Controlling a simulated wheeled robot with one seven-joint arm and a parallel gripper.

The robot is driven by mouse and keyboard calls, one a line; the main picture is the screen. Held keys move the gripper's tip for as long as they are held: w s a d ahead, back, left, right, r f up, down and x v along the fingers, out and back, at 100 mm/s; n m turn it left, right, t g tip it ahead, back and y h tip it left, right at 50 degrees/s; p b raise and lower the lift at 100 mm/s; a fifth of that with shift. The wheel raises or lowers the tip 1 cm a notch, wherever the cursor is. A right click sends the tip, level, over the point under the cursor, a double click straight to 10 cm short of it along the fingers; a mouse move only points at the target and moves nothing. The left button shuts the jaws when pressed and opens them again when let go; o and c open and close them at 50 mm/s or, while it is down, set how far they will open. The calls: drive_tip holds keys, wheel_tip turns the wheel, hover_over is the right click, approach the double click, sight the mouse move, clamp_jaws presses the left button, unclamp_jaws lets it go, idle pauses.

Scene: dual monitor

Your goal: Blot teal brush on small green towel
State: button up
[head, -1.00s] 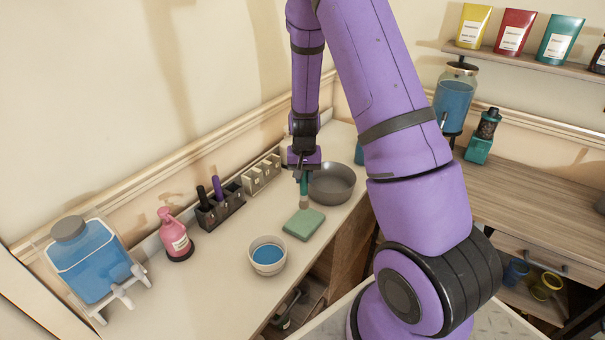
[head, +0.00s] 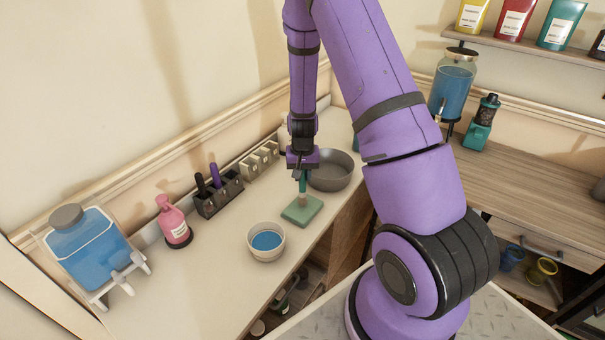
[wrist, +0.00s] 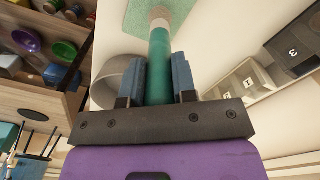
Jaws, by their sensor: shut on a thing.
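My gripper (head: 303,170) is shut on the teal brush (head: 303,184), which points down with its handle between the fingers. In the wrist view the teal brush (wrist: 160,60) runs out from between the blue finger pads of my gripper (wrist: 158,82) to a pale tip. The small green towel (head: 301,211) lies folded on the counter directly under the brush. The brush tip appears to touch the towel's upper surface, and in the wrist view it overlaps the towel (wrist: 133,18).
A grey bowl (head: 330,172) stands right behind the towel. A small bowl of blue liquid (head: 266,241) is at its front left. A holder with dark and purple brushes (head: 217,196), a pink bottle (head: 173,222) and a blue tank (head: 90,250) line the counter's wall side.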

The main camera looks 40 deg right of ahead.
drive_tip(key=shift+f, duration=0.45)
idle(0.7)
idle(1.0)
drive_tip(key=shift+r, duration=3.5)
drive_tip(key=shift+w, duration=0.1)
